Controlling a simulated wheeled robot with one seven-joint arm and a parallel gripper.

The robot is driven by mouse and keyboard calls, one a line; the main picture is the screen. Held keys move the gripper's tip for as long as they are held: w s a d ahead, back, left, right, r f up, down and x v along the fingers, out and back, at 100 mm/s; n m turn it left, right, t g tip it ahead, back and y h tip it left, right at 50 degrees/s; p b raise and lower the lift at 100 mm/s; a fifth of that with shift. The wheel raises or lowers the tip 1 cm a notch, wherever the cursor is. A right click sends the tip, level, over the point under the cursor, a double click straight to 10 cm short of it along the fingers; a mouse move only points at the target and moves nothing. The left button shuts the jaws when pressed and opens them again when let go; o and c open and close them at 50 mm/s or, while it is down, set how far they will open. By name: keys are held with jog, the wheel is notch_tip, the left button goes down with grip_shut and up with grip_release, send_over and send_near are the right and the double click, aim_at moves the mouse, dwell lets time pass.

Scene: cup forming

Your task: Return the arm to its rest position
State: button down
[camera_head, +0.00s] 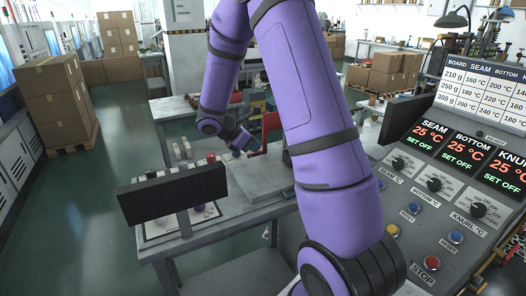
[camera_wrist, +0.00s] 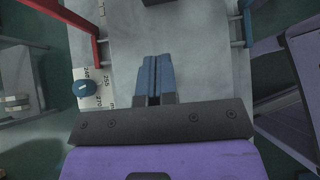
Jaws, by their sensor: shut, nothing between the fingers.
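My purple arm reaches down over the grey workbench (camera_head: 262,180) in the head view, and its far end bends low above the bench. My gripper (camera_head: 246,143) is small and partly unclear there. In the wrist view my gripper (camera_wrist: 155,62) shows two blue fingers pressed side by side, with nothing between them. They are over a bare part of the bench top (camera_wrist: 206,50); their height above it is hard to tell.
A control panel (camera_head: 455,170) stands close on the right. A black screen (camera_head: 172,194) stands at the bench's front left. A red frame (camera_wrist: 78,28) and a blue knob (camera_wrist: 84,88) beside a scale lie left of the fingers. Boxes (camera_head: 60,100) are stacked at the left.

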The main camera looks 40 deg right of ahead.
jog(key=shift+w+a+r, duration=0.1)
jog(key=shift+a+r, duration=0.25)
jog(key=shift+a, duration=0.05)
jog(key=shift+r, duration=0.1)
jog(key=s+a+r+m+t+y, duration=0.4)
jog(key=s+a+r+m, duration=0.3)
jog(key=s+a+r, duration=0.3)
jog(key=s+a+r+m+t+y, duration=0.4)
jog(key=s+a+r+m, duration=0.3)
jog(key=s, duration=0.8)
jog(key=shift+s+a+r+m+y, duration=0.2)
jog(key=shift+a+r+m+y, duration=0.3)
jog(key=shift+a+r, duration=1.4)
